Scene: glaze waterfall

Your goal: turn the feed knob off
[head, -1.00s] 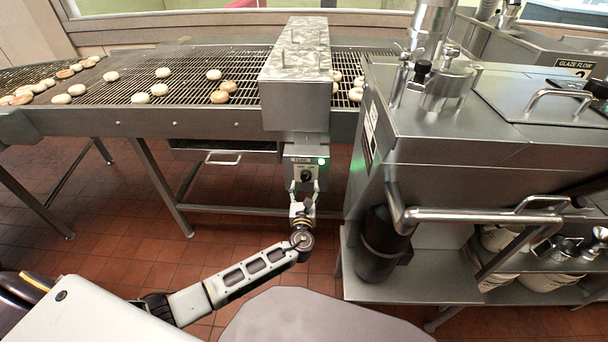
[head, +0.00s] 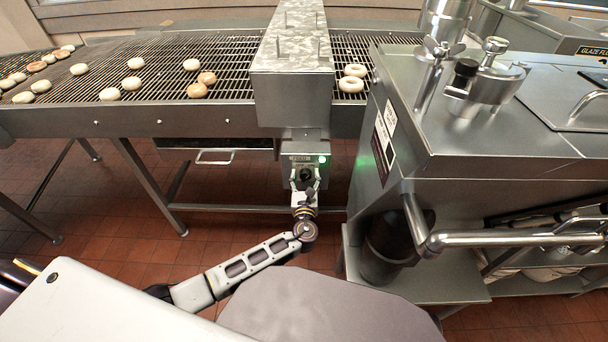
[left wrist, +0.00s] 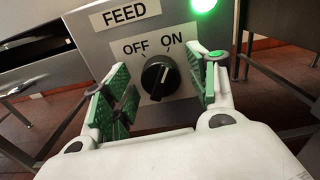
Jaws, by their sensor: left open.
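The feed knob (left wrist: 160,78) is a round black knob on a grey control box (head: 291,150), below a FEED label (left wrist: 124,14) and the words OFF and ON. Its white mark leans up and right, towards ON. A green lamp (left wrist: 204,5) is lit on the box. The knob also shows in the head view (head: 305,174). My left gripper (head: 304,187) is open in front of the box. In the left wrist view its green-padded fingers (left wrist: 166,90) stand on either side of the knob, with gaps visible. My right gripper is out of view.
A mesh conveyor (head: 235,60) with several doughnuts runs above the box, under a metal hood (head: 293,60). A steel glazing machine (head: 470,130) with a pipe rail (head: 510,236) stands close on the right. Conveyor legs and a crossbar lie behind my arm.

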